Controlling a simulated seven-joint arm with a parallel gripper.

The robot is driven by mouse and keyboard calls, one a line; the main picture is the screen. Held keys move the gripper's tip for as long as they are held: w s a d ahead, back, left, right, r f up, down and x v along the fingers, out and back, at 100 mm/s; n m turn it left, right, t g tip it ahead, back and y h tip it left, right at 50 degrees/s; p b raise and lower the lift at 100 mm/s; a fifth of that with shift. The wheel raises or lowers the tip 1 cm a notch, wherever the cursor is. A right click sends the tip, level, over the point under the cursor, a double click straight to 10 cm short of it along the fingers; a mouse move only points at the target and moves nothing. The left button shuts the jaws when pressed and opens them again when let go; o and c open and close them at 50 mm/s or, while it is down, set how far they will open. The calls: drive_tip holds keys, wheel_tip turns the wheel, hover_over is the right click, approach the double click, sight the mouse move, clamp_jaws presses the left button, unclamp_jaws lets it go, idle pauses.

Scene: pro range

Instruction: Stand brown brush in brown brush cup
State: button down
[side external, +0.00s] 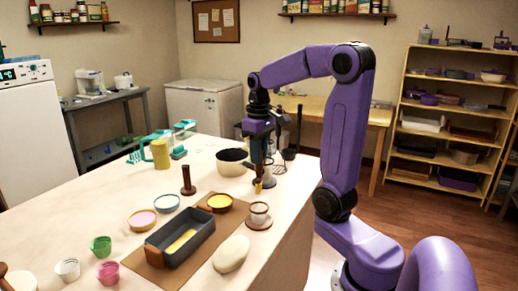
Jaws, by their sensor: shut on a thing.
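My gripper (258,170) points down over the far right part of the table and is shut on the brown brush (258,186). Only a short tan-brown lower end of the brush shows below the fingers; the rest is hidden. A dark brown, narrow upright piece on a wider base (188,182) stands on the table to the left of my gripper, apart from it. It may be the brown brush cup; its opening is too small to make out. I cannot tell whether the brush tip touches the table.
A cream bowl (233,168) stands just left of my gripper, with dark utensils (290,153) behind right. A yellow mug (160,153) stands farther left.

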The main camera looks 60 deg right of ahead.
sight(259, 177)
drive_tip(key=shift+f, duration=5.25)
drive_tip(key=c, duration=0.9)
unclamp_jaws()
